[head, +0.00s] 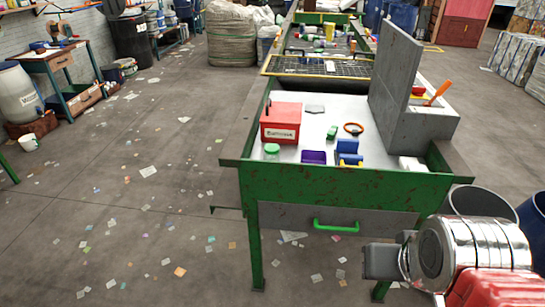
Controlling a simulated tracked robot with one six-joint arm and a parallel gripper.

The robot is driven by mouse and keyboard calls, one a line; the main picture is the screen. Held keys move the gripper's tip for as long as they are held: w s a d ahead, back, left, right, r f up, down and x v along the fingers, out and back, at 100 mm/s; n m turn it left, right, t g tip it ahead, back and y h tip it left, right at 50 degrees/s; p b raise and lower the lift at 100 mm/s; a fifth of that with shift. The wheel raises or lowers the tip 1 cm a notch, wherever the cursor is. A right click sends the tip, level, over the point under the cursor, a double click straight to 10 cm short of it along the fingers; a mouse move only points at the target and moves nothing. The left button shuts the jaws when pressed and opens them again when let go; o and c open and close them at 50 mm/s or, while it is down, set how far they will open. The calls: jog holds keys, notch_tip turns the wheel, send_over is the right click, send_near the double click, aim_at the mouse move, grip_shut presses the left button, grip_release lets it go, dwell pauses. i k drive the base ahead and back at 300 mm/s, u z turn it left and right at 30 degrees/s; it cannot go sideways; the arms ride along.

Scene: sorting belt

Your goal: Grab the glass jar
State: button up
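A small jar with a green lid (271,151) stands on the white top of the green sorting table (330,188), at its near left corner. It looks like the glass jar; its body is pale and small, partly hidden by the table's raised front edge. It stands upright just in front of a red box (281,121). Part of my arm, red and silver, shows at the bottom right, well away from the jar.
A purple tray (314,157), blue blocks (347,152), a small green item (332,132) and an orange-black ring (353,128) lie right of the jar. A tall grey panel (393,75) stands at the table's right. Floor left of the table is open, with scattered scraps.

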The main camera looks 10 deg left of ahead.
aim_at(267, 157)
jog(key=k, duration=1.35)
jog(key=u, duration=0.5)
jog(key=i, duration=0.7)
jog(key=u, duration=0.85)
jog(key=i, duration=1.8)
jog(key=z, duration=0.55)
jog(key=i, duration=0.35)
jog(key=z, duration=0.25)
